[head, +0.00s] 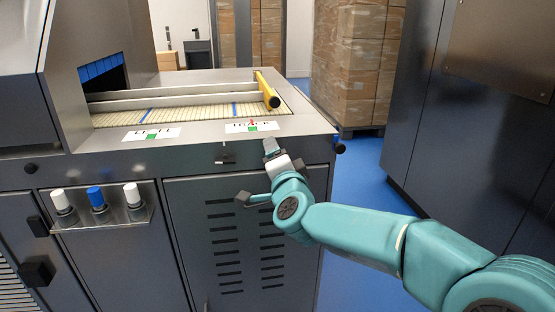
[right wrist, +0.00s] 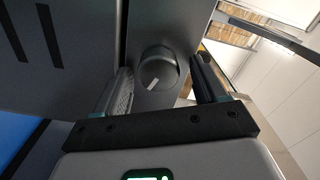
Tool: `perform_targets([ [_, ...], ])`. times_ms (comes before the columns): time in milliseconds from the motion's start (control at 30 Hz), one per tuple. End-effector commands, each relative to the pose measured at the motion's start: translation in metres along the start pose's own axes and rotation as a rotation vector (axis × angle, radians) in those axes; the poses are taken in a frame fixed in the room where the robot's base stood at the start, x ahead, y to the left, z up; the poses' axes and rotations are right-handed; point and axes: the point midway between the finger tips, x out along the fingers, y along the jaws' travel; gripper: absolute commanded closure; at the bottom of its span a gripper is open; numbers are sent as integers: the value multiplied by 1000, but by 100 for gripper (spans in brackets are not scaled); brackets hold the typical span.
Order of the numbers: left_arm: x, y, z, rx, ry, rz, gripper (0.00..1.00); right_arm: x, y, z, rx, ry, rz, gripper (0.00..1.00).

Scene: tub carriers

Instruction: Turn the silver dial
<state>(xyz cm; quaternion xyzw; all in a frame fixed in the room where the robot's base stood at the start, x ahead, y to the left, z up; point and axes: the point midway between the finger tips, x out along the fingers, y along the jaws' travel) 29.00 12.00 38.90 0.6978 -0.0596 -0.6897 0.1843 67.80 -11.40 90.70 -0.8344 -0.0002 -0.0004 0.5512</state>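The dial (right wrist: 158,70) shows in the right wrist view as a round dark grey knob with a short light mark on its face. It sits on a dark panel strip. My right gripper (right wrist: 161,67) is open, with one finger to each side of the dial and visible gaps between. In the head view my right gripper (head: 256,173) is at the machine's front, below the white labels. A small dark knob (head: 224,156) shows just left of it; I cannot tell for certain that it is the same dial. My left gripper is not in view.
The machine's top carries a slatted conveyor (head: 175,112) and a yellow bar (head: 267,90). A rack (head: 105,222) with white and blue capped bottles is on the front at left. A vented door (head: 240,245) is below. Blue floor (head: 352,200) is free at right, before dark cabinets (head: 450,120).

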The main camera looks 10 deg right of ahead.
Motion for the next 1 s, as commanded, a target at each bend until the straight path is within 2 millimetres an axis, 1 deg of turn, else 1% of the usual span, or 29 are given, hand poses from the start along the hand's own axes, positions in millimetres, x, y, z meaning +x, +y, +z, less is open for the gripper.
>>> perform_targets([
  [267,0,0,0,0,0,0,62,-2,0,0,-1,-1,1,29],
  [367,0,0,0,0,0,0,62,-10,0,0,0,0,0,29],
  [467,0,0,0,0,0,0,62,-28,0,0,0,-2,-1,29],
  [800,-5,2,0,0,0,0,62,-117,-2,0,0,-2,-2,29],
  [900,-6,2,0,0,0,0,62,-137,-1,0,0,-2,-1,29],
  [1000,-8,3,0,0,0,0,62,-152,-2,0,0,-1,-2,29],
])
